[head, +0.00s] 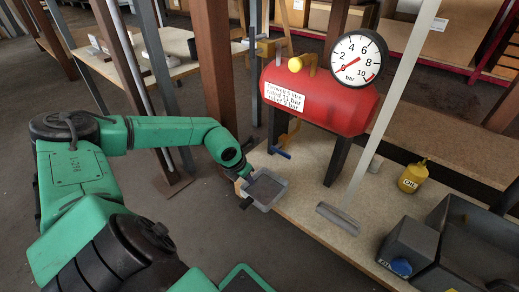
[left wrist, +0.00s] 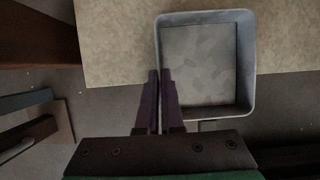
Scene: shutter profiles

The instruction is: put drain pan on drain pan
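A grey, square, shallow drain pan (head: 266,188) is at the left front edge of the wooden bench and overhangs it. In the left wrist view the empty pan (left wrist: 205,65) fills the upper middle. My left gripper (head: 243,187) is at the pan's left side. In the left wrist view its two dark fingers (left wrist: 160,80) stand close together on either side of the pan's left wall and look shut on it. I cannot tell whether the pan rests on the bench or is held just above it. No second drain pan can be made out. My right gripper is not in view.
A red pressure tank (head: 315,97) with a dial gauge (head: 357,59) stands on dark legs behind the pan. A yellow oil can (head: 412,176) and dark grey bins (head: 408,246) are to the right. A slanted pale post (head: 385,115) rises from the bench. Bare bench lies right of the pan.

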